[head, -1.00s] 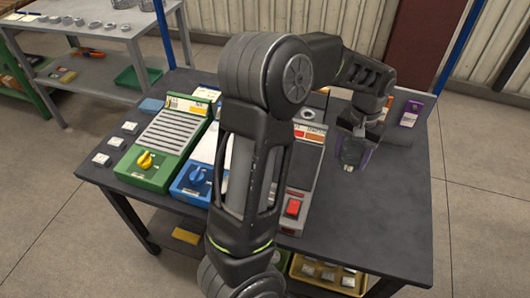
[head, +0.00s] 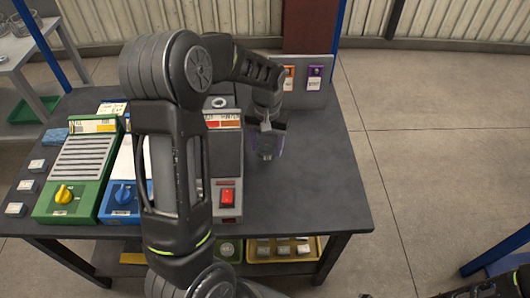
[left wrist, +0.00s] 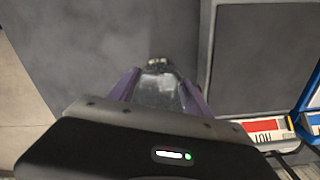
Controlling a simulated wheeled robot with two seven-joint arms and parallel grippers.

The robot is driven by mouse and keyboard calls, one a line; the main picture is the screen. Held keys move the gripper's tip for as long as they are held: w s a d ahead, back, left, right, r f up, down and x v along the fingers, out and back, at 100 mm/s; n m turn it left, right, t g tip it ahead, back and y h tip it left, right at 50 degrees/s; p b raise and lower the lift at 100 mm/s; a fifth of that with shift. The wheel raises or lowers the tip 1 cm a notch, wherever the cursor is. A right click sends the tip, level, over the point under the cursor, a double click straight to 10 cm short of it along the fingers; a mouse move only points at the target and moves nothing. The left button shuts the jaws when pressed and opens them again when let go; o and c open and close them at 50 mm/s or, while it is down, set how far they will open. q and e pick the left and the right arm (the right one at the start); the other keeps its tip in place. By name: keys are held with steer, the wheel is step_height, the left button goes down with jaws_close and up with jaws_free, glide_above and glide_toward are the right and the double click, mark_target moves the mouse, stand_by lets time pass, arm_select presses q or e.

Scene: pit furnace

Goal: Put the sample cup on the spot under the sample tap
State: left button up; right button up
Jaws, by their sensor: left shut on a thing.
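My left gripper (head: 267,152) is over the right part of the dark bench top, pointing down, with purple fingers. In the left wrist view its fingers (left wrist: 158,100) are shut on a clear, greyish cup (left wrist: 158,88), seemingly the sample cup. The cup is mostly hidden by the gripper in the head view. I cannot tell whether it touches the bench. I cannot make out the sample tap or the spot under it in either view. My right gripper is not in view.
The dark bench (head: 310,190) has free room right of the gripper. To the left stand a green unit (head: 85,170), a blue unit (head: 120,195) and a grey unit with a red switch (head: 227,197). An upright panel (head: 308,70) with tags stands behind. A yellow bin (head: 285,250) sits below.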

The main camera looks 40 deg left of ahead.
mark_target(267, 154)
arm_select(q)
steer(key=shift+f, duration=1.85)
steer(key=shift+f, duration=0.1)
steer(key=o, duration=1.3)
steer(key=shift+o, duration=0.2)
step_height(267, 154, up, 12)
